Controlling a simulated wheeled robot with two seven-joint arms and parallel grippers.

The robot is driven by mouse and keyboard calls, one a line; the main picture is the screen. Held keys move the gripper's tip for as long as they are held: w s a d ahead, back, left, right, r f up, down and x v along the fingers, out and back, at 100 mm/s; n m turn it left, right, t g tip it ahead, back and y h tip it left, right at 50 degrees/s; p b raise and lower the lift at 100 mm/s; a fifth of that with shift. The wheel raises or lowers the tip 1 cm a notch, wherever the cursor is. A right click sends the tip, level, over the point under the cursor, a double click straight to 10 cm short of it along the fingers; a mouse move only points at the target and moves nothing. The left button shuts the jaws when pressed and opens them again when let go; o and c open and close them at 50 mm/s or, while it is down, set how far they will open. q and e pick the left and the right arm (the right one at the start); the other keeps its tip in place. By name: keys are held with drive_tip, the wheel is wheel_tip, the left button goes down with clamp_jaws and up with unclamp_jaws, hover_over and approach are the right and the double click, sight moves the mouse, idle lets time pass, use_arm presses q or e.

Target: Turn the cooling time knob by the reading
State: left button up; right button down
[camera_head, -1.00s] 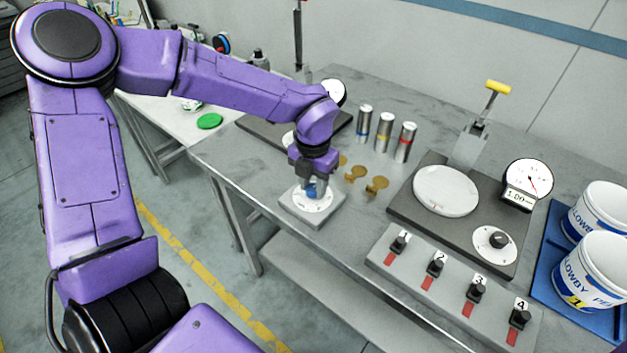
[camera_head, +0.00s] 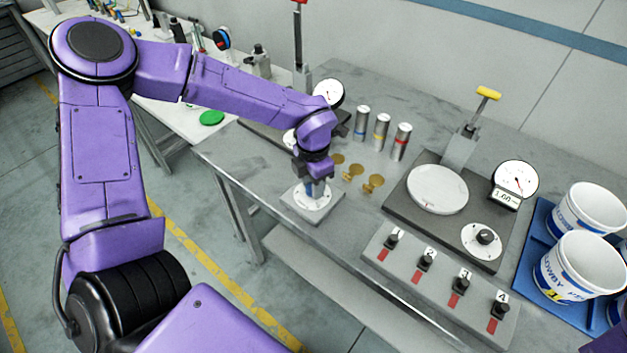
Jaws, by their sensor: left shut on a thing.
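A knob unit with a white round dial on a grey square base (camera_head: 296,212) stands near the front left corner of the table. My left gripper (camera_head: 313,190) points down over the dial and is shut on its knob, which the fingers mostly hide. A dial gauge (camera_head: 516,179) with a small digital display stands at the right of a black plate; the display seems to read 1.60. A second black knob (camera_head: 484,237) on a white dial sits on that plate, apart from the gripper. My right gripper is not in view.
A black plate with a white disc (camera_head: 437,190) and a yellow-handled lever (camera_head: 488,93) stands on the table. A panel with several numbered switches (camera_head: 440,285) lies along the front edge. Several metal cylinders (camera_head: 381,132) and brass pieces (camera_head: 352,172) stand behind the gripper. White buckets (camera_head: 577,262) stand at right.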

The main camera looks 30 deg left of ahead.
use_arm(q)
drive_tip(key=o, duration=1)
drive_tip(key=shift+o, duration=0.2)
drive_tip(key=shift+r, duration=0.1)
wheel_tip(320, 180, up, 10)
drive_tip(key=b, duration=0.1)
drive_tip(key=shift+r+b, duration=0.25)
drive_tip(key=shift+b, duration=0.05)
